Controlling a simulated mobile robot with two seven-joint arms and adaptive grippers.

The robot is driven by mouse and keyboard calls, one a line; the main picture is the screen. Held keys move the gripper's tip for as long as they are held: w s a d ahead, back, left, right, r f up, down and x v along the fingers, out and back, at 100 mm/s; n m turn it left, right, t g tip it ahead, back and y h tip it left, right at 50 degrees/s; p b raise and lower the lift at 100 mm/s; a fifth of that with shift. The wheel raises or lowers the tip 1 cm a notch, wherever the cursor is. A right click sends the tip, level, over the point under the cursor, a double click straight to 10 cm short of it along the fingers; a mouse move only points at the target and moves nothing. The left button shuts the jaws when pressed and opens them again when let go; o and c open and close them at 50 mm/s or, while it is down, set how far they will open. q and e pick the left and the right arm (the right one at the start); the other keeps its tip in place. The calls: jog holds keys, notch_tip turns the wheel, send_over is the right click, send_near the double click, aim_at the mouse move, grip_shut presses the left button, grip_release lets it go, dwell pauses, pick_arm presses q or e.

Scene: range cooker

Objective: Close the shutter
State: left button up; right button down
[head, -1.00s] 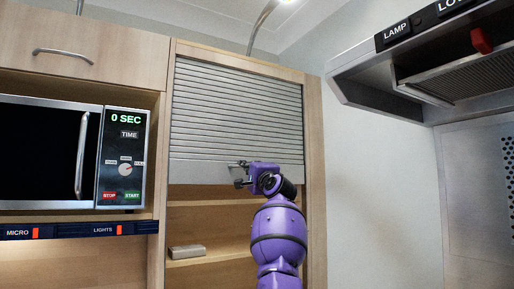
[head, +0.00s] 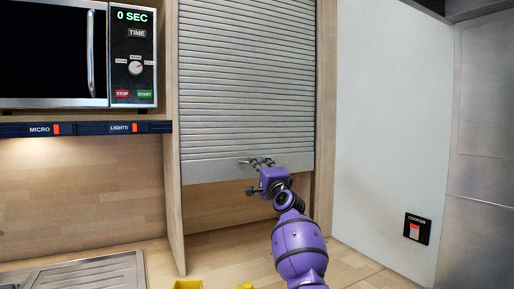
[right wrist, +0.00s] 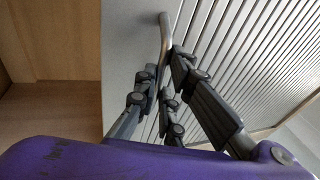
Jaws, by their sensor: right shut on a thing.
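The grey slatted shutter (head: 245,90) hangs in a wooden cabinet frame in the head view. It covers most of the opening, and its bottom edge is a short way above the counter. My right gripper (head: 262,163) is at the shutter's bottom bar, shut on its handle. In the right wrist view the metal bar handle (right wrist: 164,32) lies between the fingers of the right gripper (right wrist: 168,75). The slats show to the right there. In the head view the handle is mostly hidden by the gripper. My left gripper is not in view.
A microwave (head: 133,52) sits on the left above a dark switch strip (head: 95,129). The wooden counter (head: 225,262) lies below, with a sink drainer (head: 90,272) at lower left and a yellow object (head: 188,285) at the bottom edge. A cooker switch (head: 417,228) is on the right wall.

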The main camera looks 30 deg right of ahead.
notch_tip(320, 180, down, 7)
jog(key=shift+r+b, duration=0.1)
jog(key=shift+b, duration=1)
jog(key=shift+f+b, duration=0.45)
jog(key=shift+f, duration=0.45)
jog(key=c, duration=1.9)
grip_release()
jog(key=shift+r, duration=0.1)
jog(key=shift+o, duration=0.2)
notch_tip(320, 180, up, 10)
send_over(255, 176)
jog(key=s+a, duration=0.1)
jog(key=s, duration=0.4)
jog(key=shift+a+r, duration=0.1)
jog(key=shift+a, duration=0.05)
